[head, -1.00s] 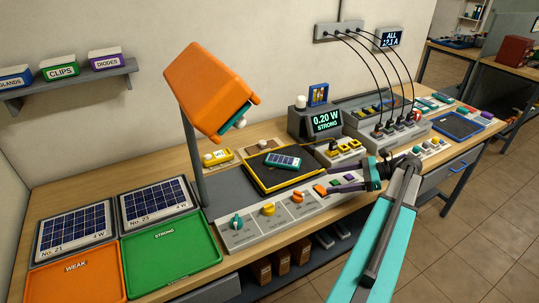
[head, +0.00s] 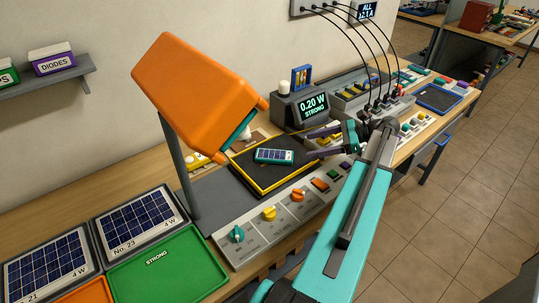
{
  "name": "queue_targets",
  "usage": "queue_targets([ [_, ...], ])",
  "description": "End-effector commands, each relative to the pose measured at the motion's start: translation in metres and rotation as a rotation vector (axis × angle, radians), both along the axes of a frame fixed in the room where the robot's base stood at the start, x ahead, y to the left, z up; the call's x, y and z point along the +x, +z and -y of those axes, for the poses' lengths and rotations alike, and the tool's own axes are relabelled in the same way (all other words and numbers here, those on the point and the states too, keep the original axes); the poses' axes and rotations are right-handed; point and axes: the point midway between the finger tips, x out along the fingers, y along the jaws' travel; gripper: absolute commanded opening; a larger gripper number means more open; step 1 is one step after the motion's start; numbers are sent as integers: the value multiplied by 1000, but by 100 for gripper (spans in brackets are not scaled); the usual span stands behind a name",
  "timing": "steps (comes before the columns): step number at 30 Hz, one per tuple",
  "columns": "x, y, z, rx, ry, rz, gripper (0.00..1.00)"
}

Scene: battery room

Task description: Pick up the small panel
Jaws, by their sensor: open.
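The small panel (head: 273,156) is a dark blue solar panel with a teal frame. It lies flat on a black pad with a yellow rim (head: 240,175), under the orange lamp head (head: 195,85). My gripper (head: 311,141) is at the right of the pad, with its dark fingers pointing left toward the panel. The fingers are spread and nothing is between them. They are apart from the panel in the picture; their height above the pad is hard to tell.
A control box with coloured knobs (head: 268,213) runs along the bench front. A display reading 0.20 W STRONG (head: 313,107) stands behind the pad. The green STRONG tray (head: 167,268) and larger panels (head: 141,224) lie at the left. The lamp overhangs the pad's left side.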

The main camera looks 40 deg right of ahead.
Motion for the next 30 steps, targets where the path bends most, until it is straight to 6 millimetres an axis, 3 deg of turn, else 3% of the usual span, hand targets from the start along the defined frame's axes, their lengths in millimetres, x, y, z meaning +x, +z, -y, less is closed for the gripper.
queue_targets([
  [13,7,-3,-6,1,2,0,72],
  [30,59,-30,-48,1,3,-1,72],
])
